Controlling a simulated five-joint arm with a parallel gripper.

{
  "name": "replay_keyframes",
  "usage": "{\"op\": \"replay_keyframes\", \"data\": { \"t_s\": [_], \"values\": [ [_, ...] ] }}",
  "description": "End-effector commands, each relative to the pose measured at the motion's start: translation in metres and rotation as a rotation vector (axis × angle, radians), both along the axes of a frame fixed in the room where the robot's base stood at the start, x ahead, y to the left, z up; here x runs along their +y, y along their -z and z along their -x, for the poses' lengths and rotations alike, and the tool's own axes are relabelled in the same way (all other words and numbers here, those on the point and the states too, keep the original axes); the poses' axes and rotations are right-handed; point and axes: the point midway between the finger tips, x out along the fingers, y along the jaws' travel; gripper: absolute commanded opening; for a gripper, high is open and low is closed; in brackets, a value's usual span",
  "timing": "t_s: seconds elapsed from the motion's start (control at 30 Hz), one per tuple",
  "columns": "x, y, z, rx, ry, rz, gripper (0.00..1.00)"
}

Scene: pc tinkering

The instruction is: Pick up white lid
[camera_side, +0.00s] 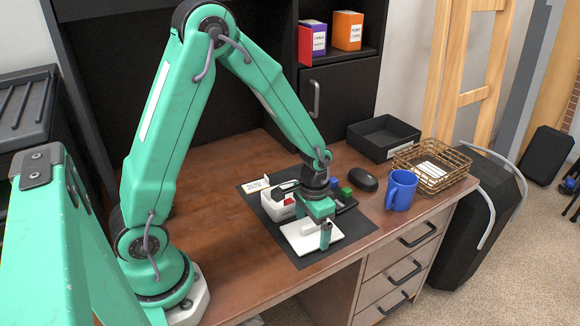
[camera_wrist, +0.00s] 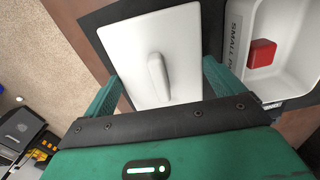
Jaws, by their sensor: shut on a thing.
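The white lid (camera_wrist: 127,48) is a flat white square plate with a raised bar handle (camera_wrist: 157,75) in its middle. In the side view the lid (camera_side: 300,241) lies low over the dark mat, at its front part. I cannot tell whether it touches the mat. My gripper (camera_side: 323,229) is right over the lid, pointing down. In the wrist view the green fingers of my gripper (camera_wrist: 160,90) stand on both sides of the lid's near part. It is shut on the lid, though the contact itself is partly hidden by the gripper body.
A white bin (camera_wrist: 285,35) holding a red cube (camera_wrist: 262,53) is close to the lid. The dark mat (camera_side: 345,238) lies on the wooden desk. A black mouse (camera_side: 362,179), a blue mug (camera_side: 401,190), a black tray (camera_side: 383,137) and a wire basket (camera_side: 435,167) stand to the right.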

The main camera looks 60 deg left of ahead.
Motion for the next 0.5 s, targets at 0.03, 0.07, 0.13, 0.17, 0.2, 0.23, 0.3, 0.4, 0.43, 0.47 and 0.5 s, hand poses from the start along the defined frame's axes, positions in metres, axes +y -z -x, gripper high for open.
{"op": "replay_keyframes", "data": {
  "t_s": [0.03,0.07,0.13,0.17,0.2,0.23,0.3,0.4,0.43,0.47,0.5],
  "values": [
    [0.0,-0.002,-0.001,-0.002,0.0,0.0,0.62],
    [0.0,-0.003,-0.001,-0.002,0.0,0.0,0.62],
    [0.0,-0.007,-0.001,-0.004,0.0,0.0,0.62],
    [0.0,-0.01,-0.001,-0.004,0.0,0.0,0.62],
    [0.0,-0.013,-0.001,-0.004,0.0,0.0,0.62],
    [0.0,-0.015,-0.001,-0.004,0.0,0.0,0.62],
    [0.0,-0.023,-0.001,-0.005,0.0,0.0,0.62],
    [0.0,-0.036,-0.001,-0.006,0.0,0.0,0.62],
    [0.0,-0.041,-0.001,-0.007,0.0,0.0,0.62],
    [-0.004,-0.043,0.001,-0.005,0.003,0.0,0.62],
    [-0.011,-0.047,0.005,-0.004,0.005,0.0,0.62]
  ]
}}
